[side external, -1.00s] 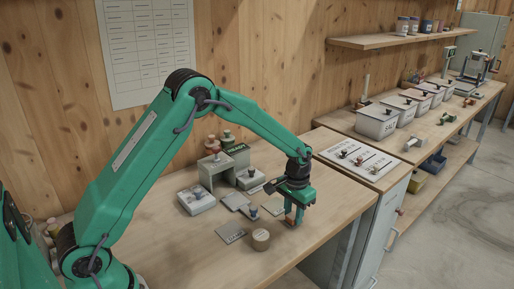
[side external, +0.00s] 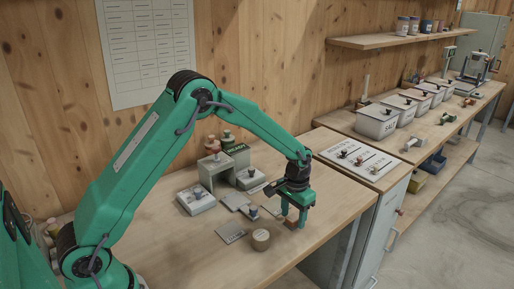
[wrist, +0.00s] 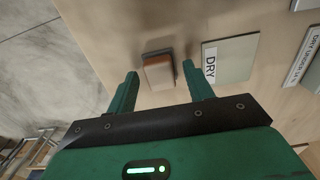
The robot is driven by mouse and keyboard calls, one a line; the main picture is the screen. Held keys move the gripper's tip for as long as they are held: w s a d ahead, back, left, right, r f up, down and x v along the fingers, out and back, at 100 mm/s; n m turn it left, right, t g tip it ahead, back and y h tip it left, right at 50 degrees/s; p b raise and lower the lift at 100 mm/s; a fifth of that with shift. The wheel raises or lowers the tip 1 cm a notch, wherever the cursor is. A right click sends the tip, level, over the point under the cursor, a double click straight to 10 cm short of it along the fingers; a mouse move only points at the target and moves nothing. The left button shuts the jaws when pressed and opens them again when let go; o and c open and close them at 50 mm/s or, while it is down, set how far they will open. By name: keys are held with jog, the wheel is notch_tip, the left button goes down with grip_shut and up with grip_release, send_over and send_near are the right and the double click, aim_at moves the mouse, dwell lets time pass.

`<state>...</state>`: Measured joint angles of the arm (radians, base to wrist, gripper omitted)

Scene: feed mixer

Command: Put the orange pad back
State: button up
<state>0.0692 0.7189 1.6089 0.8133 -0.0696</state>
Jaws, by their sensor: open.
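The orange pad (wrist: 158,76) is a small orange-brown block with a darker strip along its far side. In the wrist view it sits on the bench between and just beyond my fingertips, with a gap to each finger. In the side view only a small bit of the pad (side external: 289,224) shows low beside my fingers, near the bench's front edge. My gripper (side external: 295,221) points down over it and is open. Its two green fingers stand apart around the pad in the wrist view (wrist: 160,82). A pale plate labelled DRY (wrist: 231,62) lies right of the pad there.
A round wooden piece (side external: 261,240) and a flat labelled plate (side external: 231,232) lie left of my gripper. A grey stand (side external: 209,171) and a knobbed block (side external: 196,200) are farther back. The bench's front edge is close. A panel with several knobs (side external: 357,158) lies right.

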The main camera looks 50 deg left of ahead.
aim_at(292, 218)
notch_tip(292, 218, up, 12)
jog(key=shift+r, duration=0.15)
dwell(0.6)
jog(key=shift+r, duration=0.1)
dwell(0.4)
jog(key=s+a+r+t, duration=0.2)
jog(key=s+r+t, duration=0.1)
jog(key=s+r, duration=1)
jog(key=s+a+f+t, duration=0.1)
jog(key=s+f+t, duration=0.1)
jog(key=s, duration=1.3)
jog(key=shift+s+a+t, duration=0.25)
jog(key=shift+s+t, duration=0.05)
jog(key=shift+s, duration=0.1)
